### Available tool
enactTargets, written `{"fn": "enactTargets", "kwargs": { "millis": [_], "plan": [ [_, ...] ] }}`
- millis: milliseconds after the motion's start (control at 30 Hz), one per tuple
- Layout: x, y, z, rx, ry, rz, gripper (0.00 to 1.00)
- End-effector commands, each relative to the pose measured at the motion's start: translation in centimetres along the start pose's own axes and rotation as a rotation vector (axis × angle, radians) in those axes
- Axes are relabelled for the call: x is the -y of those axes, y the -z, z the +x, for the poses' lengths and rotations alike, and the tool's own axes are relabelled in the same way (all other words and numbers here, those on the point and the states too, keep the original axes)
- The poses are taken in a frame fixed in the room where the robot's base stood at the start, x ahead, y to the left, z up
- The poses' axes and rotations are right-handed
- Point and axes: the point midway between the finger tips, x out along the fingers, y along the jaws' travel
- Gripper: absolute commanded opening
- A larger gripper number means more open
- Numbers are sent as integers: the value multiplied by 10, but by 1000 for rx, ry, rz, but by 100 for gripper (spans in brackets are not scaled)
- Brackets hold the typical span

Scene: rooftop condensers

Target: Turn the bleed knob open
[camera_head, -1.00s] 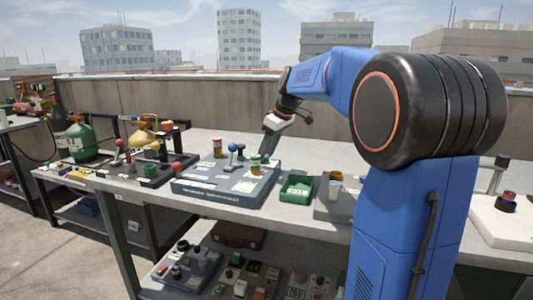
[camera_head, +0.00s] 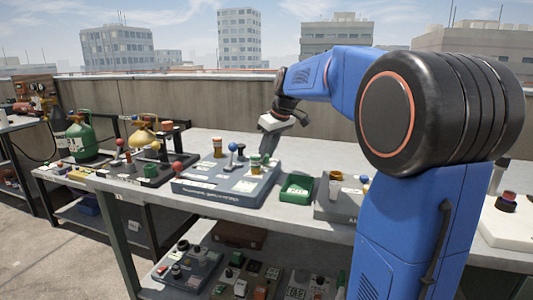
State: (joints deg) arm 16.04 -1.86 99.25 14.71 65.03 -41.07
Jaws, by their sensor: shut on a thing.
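A grey-blue panel box (camera_head: 215,196) lies on the workbench, with several knobs and white labels on top. My gripper (camera_head: 266,153) points down at the back right of the box and is shut on a small green-topped knob (camera_head: 256,164), which I take as the bleed knob. The fingertips are small and partly hidden behind the knob, so the grip and the knob's angle do not show clearly. A blue ball-topped lever (camera_head: 232,148) and an orange-capped amber knob (camera_head: 217,147) stand to the left of my gripper.
A green tray (camera_head: 297,188) and a grey box with an amber cylinder (camera_head: 335,184) stand to the right. A dark panel with red ball levers (camera_head: 177,168) and a green gas cylinder (camera_head: 83,139) are at the left. The bench behind the panel is mostly clear.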

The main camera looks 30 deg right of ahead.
Motion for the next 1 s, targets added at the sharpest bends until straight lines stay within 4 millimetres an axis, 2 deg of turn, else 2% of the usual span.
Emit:
{"fn": "enactTargets", "kwargs": {
  "millis": [1000],
  "plan": [
    [8,4,1,-1,-367,880,4]
  ]
}}
